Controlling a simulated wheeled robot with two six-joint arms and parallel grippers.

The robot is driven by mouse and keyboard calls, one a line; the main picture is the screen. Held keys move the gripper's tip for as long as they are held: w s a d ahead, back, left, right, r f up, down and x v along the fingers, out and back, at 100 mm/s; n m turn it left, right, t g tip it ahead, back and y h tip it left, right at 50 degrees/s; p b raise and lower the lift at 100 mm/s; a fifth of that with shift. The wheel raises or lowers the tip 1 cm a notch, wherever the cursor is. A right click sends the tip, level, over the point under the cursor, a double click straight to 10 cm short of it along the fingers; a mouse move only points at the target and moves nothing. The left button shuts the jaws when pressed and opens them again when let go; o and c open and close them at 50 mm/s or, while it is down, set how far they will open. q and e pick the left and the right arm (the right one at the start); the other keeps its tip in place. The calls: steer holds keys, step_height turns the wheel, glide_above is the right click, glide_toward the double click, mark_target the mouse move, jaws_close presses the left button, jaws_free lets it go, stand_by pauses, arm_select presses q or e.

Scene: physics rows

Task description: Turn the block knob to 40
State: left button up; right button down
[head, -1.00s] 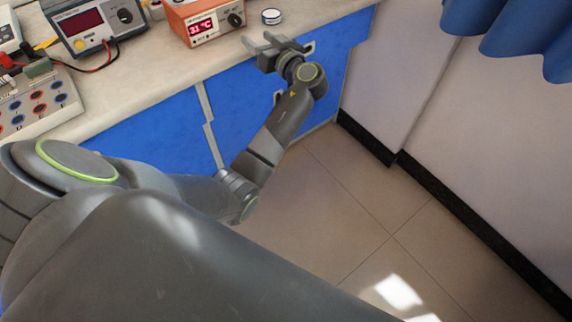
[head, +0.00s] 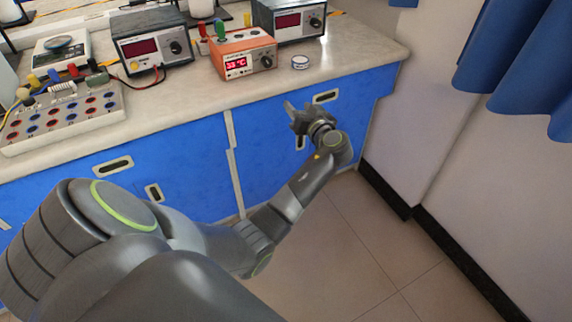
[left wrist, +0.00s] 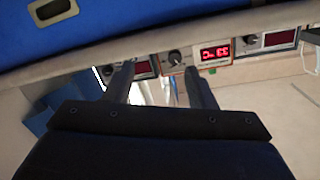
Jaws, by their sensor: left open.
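The block is an orange box (head: 236,47) on the bench, with a red lit display (head: 237,65) reading in the low thirties °C. Its dark round knob (head: 267,61) is on the right of its front face. My left gripper (head: 296,110) is open and empty, in front of the bench and below the block in the head view. In the left wrist view the scene appears upside down. There the knob (left wrist: 176,57) shows between the two fingers, beyond their tips and apart from them. My right gripper is not in view.
Dark-display power supplies stand left (head: 150,42) and behind right (head: 290,20) of the block. A small round tin (head: 300,62) sits right of it. A socket panel (head: 62,115) with leads is at the left. The bench front edge and blue drawers (head: 180,135) are near my arm.

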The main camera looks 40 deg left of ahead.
arm_select(q)
steer(key=s+d+f+m+h+p, duration=0.1)
steer(key=s+f+m+h+p, duration=0.2)
steer(key=f, duration=0.7)
steer(key=s+d+f+m+g+h+p, duration=0.1)
steer(key=s+f+m+h+p, duration=0.3)
steer(key=f, duration=0.7)
steer(key=shift+s+d+g+p, duration=0.3)
steer(key=shift+s+p, duration=0.6)
steer(key=shift+s, duration=0.5)
steer(key=shift+r, duration=0.1)
steer(key=s+d+f+m+g+h+p, duration=0.1)
steer(key=s+d+f+g+h, duration=0.1)
steer(key=s+f, duration=0.7)
steer(key=s+d+f+m+g+h+p, duration=0.1)
steer(key=s+f+h, duration=0.1)
steer(key=s+f, duration=0.65)
steer(key=s+d+f+g+h+p, duration=0.1)
steer(key=s+f, duration=0.1)
steer(key=s, duration=1.2)
steer(key=s+d+f+n+g+h+p, duration=0.1)
steer(key=s+d, duration=0.1)
steer(key=s, duration=1.1)
steer(key=shift+s+d+f+h, duration=0.3)
steer(key=shift+s+f, duration=0.05)
steer(key=shift+s, duration=0.05)
steer(key=shift+c, duration=0.2)
